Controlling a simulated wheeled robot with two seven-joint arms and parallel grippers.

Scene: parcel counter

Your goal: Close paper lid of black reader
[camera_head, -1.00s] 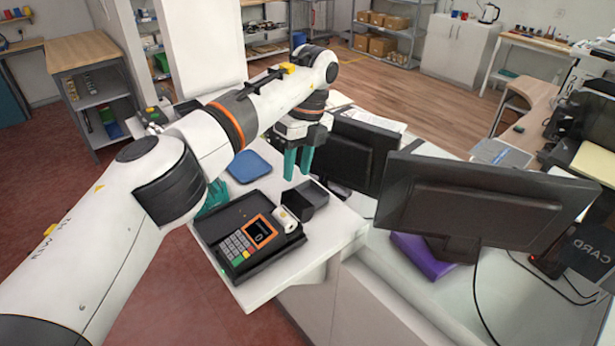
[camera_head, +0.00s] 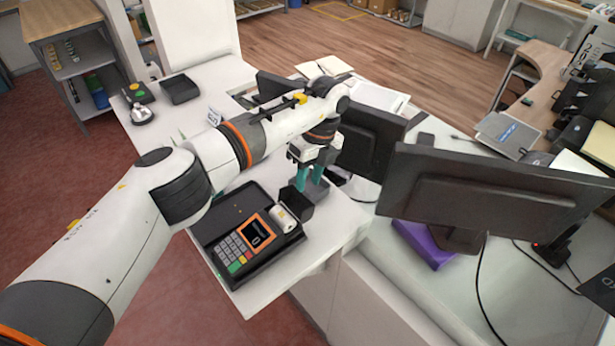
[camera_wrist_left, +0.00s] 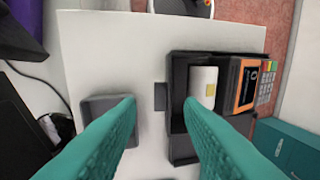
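The black reader (camera_head: 250,238) lies on the white counter, with an orange-framed screen, a keypad and a white paper roll (camera_head: 285,220) showing in its open bay. Its dark paper lid (camera_head: 300,204) stands open on the far side of the bay. In the left wrist view the lid (camera_wrist_left: 104,104) is left of the reader body (camera_wrist_left: 180,140), joined by a small hinge piece. My left gripper (camera_head: 309,182) is open with teal fingers pointing down, just behind the lid. In the wrist view one finger overlaps the lid and the other overlaps the bay; contact cannot be told. My right gripper is not seen.
Two black monitors (camera_head: 480,200) stand right of the reader, with a purple item (camera_head: 422,243) below the larger one. My left arm hides part of the counter. A teal surface (camera_wrist_left: 288,150) is at the wrist view's lower right. Bare counter (camera_head: 340,222) shows right of the reader.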

